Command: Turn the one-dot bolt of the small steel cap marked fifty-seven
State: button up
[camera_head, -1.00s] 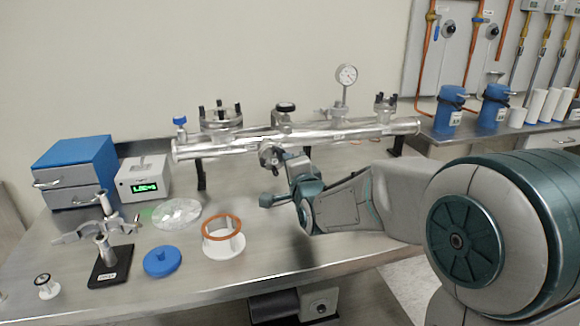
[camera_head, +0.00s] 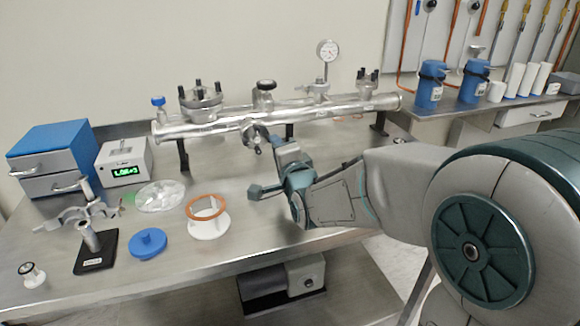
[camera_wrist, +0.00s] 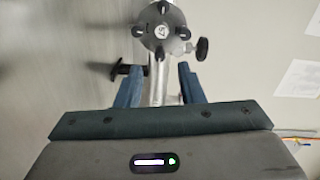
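The small steel cap (camera_wrist: 161,31) is a round plate with several dark bolts around its rim. It is at the top of the wrist view, with a small rotated mark that looks like 57. In the head view what appears to be the same cap (camera_head: 253,136) sits on the front of the steel tube, small and partly unclear. I cannot make out dots, so I cannot tell which bolt has one. My gripper (camera_wrist: 160,72) is open and empty, its two fingers pointing toward the cap and apart from it. In the head view my gripper (camera_head: 264,167) is in front of the tube.
A blue lid (camera_head: 148,243), orange-rimmed ring (camera_head: 207,226) and clamp stand (camera_head: 95,253) occupy the left bench.

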jog(key=v, duration=0.9)
jog(key=shift+p, duration=0.4)
jog(key=shift+s+d, duration=0.1)
